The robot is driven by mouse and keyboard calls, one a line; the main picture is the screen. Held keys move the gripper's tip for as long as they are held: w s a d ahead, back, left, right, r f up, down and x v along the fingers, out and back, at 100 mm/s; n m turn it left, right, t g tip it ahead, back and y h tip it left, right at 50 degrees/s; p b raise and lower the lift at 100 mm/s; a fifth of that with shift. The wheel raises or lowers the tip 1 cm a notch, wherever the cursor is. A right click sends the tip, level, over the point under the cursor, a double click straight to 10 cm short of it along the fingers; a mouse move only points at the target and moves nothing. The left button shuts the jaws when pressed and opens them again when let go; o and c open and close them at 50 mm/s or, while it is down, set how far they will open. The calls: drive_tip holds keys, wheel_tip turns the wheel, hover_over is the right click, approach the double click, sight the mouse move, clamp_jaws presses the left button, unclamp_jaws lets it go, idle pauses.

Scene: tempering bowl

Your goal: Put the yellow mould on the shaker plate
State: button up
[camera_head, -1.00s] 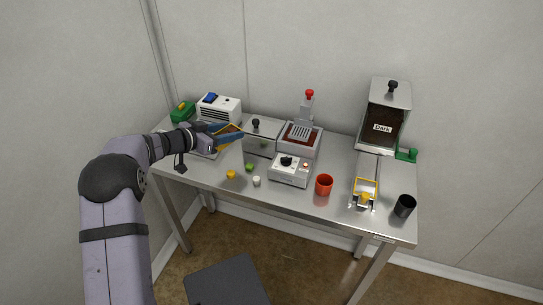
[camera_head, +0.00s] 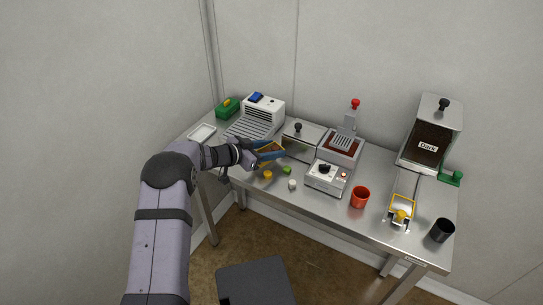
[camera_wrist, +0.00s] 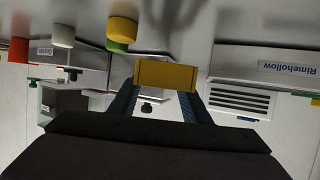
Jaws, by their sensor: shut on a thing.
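The yellow mould (camera_head: 270,147) is held in my gripper (camera_head: 268,151), above the table in front of the lidded steel box. In the wrist view the mould (camera_wrist: 166,75) shows as a yellow block between the two dark blue fingers (camera_wrist: 160,97). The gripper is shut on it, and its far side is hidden. No label marks the shaker plate. A pale flat plate (camera_head: 202,133) lies at the table's left end, and a ribbed metal plate (camera_head: 247,129) sits in front of the white vented machine; I cannot tell which is the shaker plate. Both look empty.
The white machine (camera_head: 264,108) and a green box (camera_head: 228,108) stand behind. A knobbed control box (camera_head: 326,177) and a red cup (camera_head: 360,197) stand to the right.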

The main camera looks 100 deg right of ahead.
drive_tip(key=shift+f, duration=1.55)
drive_tip(key=shift+f, duration=0.2)
drive_tip(key=o, duration=0.8)
drive_tip(key=shift+r, duration=0.15)
